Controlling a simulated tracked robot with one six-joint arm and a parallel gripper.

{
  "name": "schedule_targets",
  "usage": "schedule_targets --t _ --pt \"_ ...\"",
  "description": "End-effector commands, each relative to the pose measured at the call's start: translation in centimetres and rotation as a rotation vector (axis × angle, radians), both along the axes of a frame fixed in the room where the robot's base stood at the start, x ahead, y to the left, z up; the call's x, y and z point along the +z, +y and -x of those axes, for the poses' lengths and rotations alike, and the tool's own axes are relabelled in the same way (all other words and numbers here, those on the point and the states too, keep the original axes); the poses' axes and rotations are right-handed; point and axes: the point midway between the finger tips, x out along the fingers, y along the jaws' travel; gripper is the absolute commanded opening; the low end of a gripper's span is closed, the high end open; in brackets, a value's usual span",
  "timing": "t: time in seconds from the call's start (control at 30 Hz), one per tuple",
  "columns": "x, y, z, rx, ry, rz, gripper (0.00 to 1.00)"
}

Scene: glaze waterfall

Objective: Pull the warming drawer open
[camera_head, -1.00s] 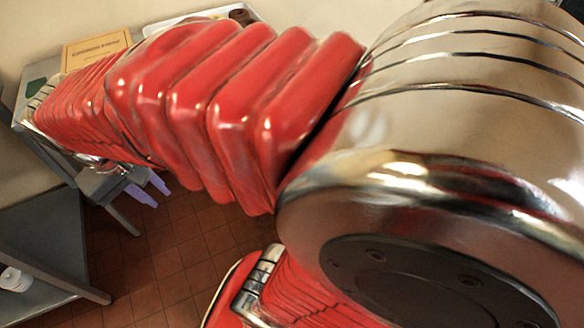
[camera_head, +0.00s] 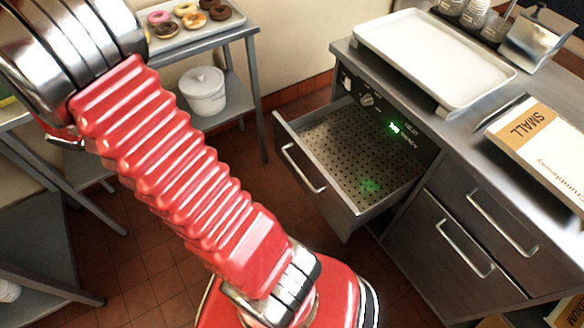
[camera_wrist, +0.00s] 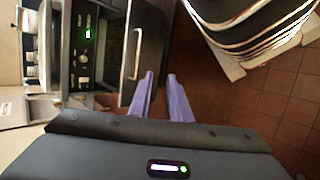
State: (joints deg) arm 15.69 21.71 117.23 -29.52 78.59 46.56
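The warming drawer (camera_head: 290,140) is pulled well out of the cabinet in the head view, with its perforated floor exposed. Its bar handle (camera_head: 303,168) is on the front face. The lit control panel (camera_head: 395,128) sits above the opening. In the wrist view, a dark steel front with a bar handle (camera_wrist: 134,53) lies beyond my fingers, beside the control panel (camera_wrist: 85,40). My gripper (camera_wrist: 161,92) has two purple fingers, apart and with nothing between them. They appear clear of the handle. My gripper does not show in the head view; my red arm crosses the left half.
A white tray (camera_head: 435,55) and a box marked SMALL (camera_head: 545,145) lie on the counter. Closed drawers (camera_head: 490,215) are at the lower right. A shelf (camera_head: 225,36) with doughnuts and a white pot (camera_head: 203,92) stands behind. Tiled floor lies around my arm.

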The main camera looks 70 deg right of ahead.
Motion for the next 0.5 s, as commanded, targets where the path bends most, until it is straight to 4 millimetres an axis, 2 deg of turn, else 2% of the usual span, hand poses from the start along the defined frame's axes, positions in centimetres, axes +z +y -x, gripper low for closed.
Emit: schedule_targets --t 0.5 --pt "-7.4 -6.4 2.3 -0.151 0.291 0.245 0.17"
